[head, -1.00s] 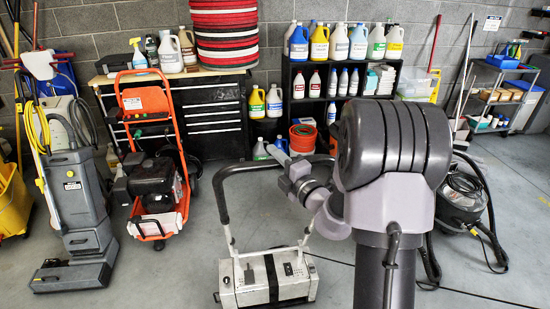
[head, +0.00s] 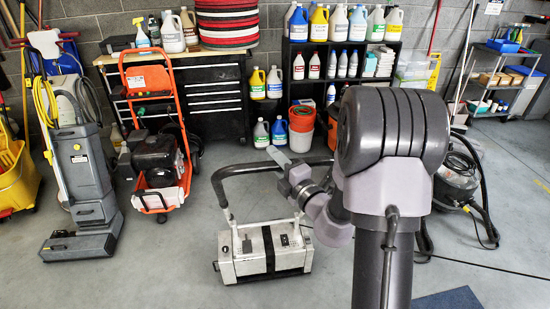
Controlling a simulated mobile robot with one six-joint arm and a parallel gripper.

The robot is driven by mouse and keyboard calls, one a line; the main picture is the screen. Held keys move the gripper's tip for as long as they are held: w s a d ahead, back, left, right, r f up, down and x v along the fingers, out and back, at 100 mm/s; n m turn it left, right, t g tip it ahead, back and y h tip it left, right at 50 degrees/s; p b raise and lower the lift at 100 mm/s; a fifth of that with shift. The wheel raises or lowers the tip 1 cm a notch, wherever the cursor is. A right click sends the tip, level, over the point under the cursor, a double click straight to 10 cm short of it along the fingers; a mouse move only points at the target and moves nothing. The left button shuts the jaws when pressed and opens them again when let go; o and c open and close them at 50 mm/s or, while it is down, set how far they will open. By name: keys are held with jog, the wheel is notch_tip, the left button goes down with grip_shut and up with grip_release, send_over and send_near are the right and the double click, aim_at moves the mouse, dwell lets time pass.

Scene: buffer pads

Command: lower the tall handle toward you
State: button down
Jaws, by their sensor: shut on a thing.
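The tall handle (head: 240,169) is a black bar loop on pale uprights. It rises from a low white and black machine (head: 240,258) on the floor, in the middle of the head view. The handle tilts toward me. My gripper (head: 279,158) is at the right part of the handle's top bar and is shut on it. A pale finger shows beyond the bar.
An orange pressure washer (head: 150,130) and a grey upright floor cleaner (head: 85,165) stand to the left. A black vacuum (head: 456,178) stands right, behind my arm. A blue mat (head: 450,301) lies at the lower right. The floor around the machine is clear.

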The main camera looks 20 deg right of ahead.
jog(key=shift+f, duration=0.1)
jog(key=c, duration=1.1)
grip_release()
jog(key=shift+c, duration=0.2)
jog(key=s+d+f+p, duration=0.1)
jog(key=s+d+p, duration=0.1)
jog(key=s+p, duration=0.9)
jog(key=s, duration=0.6)
jog(key=shift+s+p, duration=0.15)
jog(key=shift+p, duration=0.2)
